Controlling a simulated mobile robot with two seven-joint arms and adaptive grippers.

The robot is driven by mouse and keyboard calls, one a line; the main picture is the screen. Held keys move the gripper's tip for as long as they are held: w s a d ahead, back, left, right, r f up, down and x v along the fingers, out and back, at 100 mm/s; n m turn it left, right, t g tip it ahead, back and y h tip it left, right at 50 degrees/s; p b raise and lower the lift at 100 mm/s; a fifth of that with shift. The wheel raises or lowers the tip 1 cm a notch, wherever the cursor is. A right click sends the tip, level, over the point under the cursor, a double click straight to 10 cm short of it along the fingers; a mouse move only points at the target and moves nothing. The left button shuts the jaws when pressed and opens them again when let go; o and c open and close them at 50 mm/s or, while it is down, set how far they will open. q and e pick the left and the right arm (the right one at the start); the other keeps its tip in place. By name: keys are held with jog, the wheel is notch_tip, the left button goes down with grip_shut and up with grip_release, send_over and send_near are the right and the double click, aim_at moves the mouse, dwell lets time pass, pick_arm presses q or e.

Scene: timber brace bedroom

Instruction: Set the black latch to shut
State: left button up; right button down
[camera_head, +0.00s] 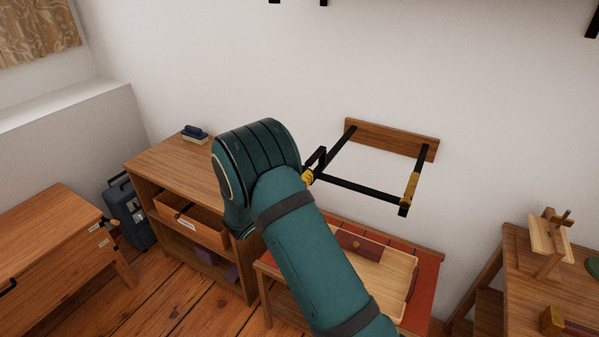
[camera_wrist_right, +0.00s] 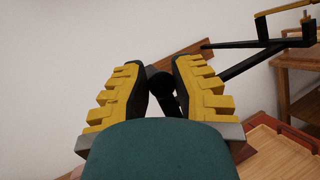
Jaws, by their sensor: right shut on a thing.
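The black latch (camera_head: 360,187) is a frame of dark bars standing out from a wooden board (camera_head: 392,139) on the white wall. A yellow piece (camera_head: 411,186) sits at its right front corner. My right gripper (camera_head: 308,176) is at the frame's left front end, mostly hidden behind my green arm. In the right wrist view, its yellow-padded fingers (camera_wrist_right: 160,67) are closed around a dark, round-ended bar (camera_wrist_right: 159,82) of the latch. The far end of that bar is hidden. My left gripper is not in view.
Below the latch stands a table with a red slatted top (camera_head: 425,285) and a wooden tray (camera_head: 385,275). A wooden cabinet (camera_head: 165,157) with an open drawer (camera_head: 190,222) is at left. A side bench (camera_head: 520,275) holds items at right.

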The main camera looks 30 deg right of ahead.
jog(key=shift+f, duration=0.4)
jog(key=c, duration=0.8)
grip_release()
jog(key=shift+d, duration=0.2)
jog(key=shift+a, duration=0.15)
jog(key=v, duration=1.1)
jog(key=shift+s+a, duration=0.1)
jog(key=shift+a, duration=0.25)
